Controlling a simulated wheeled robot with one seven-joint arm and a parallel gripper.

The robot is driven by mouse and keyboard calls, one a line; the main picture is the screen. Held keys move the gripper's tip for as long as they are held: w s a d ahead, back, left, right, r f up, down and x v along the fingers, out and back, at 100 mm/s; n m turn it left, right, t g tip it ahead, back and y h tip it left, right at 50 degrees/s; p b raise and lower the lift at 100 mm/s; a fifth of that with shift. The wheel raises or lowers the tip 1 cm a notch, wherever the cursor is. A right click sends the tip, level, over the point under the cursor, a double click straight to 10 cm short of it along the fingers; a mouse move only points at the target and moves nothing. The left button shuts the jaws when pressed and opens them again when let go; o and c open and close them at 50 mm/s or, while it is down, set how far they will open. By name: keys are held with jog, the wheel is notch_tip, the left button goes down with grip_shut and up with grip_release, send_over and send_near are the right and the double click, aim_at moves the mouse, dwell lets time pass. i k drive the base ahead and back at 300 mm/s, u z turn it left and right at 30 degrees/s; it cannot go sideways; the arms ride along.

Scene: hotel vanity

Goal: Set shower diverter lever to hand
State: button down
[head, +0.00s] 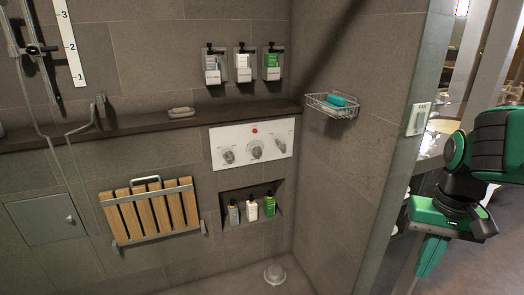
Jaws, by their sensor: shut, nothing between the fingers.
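A white control panel (240,138) is on the grey tiled wall, right of centre. It has a left knob (228,156), a middle knob (255,150) and a tilted lever-like handle (281,143) on the right. A red dot sits above the middle knob. The labels are too small to read, so I cannot tell which control is the diverter or where it points. My gripper (424,273) hangs at the lower right, pointing down, shut and empty. It is well to the right of the panel, beyond the wall's edge, touching none of the controls.
Dispensers (243,66) hang above a dark ledge (130,124). A wire basket (333,107) with a teal soap juts from the right wall. A niche (228,217) with bottles is below the panel. A slatted folding seat (153,214) is left. A fan switch (418,118) is near my arm.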

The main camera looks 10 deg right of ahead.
aim_at(282, 145)
jog(key=u, duration=0.5)
jog(key=i, duration=1.05)
jog(key=z, duration=0.75)
